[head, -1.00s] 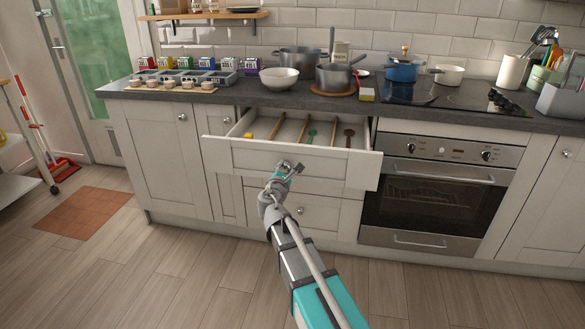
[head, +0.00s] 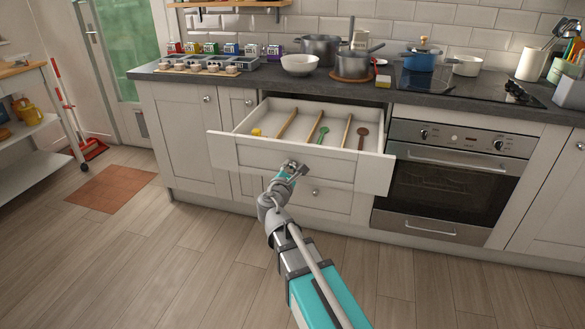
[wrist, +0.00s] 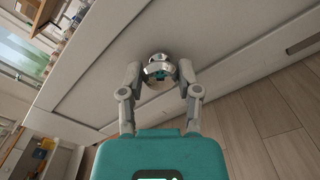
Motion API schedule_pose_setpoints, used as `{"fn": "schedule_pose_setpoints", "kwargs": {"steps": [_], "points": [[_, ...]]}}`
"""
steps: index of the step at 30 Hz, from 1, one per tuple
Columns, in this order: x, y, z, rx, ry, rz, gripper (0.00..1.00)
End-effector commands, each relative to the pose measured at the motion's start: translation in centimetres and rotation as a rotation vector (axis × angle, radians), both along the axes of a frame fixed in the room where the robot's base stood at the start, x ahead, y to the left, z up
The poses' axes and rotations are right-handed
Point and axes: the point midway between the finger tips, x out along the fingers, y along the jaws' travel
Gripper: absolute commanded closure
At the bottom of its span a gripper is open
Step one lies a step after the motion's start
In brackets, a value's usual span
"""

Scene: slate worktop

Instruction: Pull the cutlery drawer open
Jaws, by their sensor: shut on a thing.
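The cutlery drawer (head: 240,152) is the top drawer under the worktop, with a pale grey front. It stands well out from the cabinet, and its inside shows. Several long utensils with wooden, yellow and green parts lie in it. My gripper (head: 291,167) is at the middle of the drawer front, shut on its handle. In the wrist view the round metal knob (wrist: 160,68) sits between my two fingers, against the drawer front (wrist: 105,75). The exact finger contact is partly hidden.
A closed drawer (head: 330,198) lies below. The oven (head: 445,185) is on the right. Pots and a white bowl (head: 299,65) stand on the slate worktop (head: 330,88). The wooden floor (head: 170,260) in front is clear. A trolley (head: 35,140) stands at far left.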

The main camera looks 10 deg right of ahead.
Motion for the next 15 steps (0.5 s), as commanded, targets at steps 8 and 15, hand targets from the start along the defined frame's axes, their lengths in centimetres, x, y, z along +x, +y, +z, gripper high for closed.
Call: {"fn": "schedule_pose_setpoints", "kwargs": {"steps": [8, 15], "points": [[0.26, -0.18, 0.01, -0.001, 0.0, 0.002, 0.42], [0.24, -0.33, 0.01, -0.001, 0.0, -0.001, 0.21]]}}
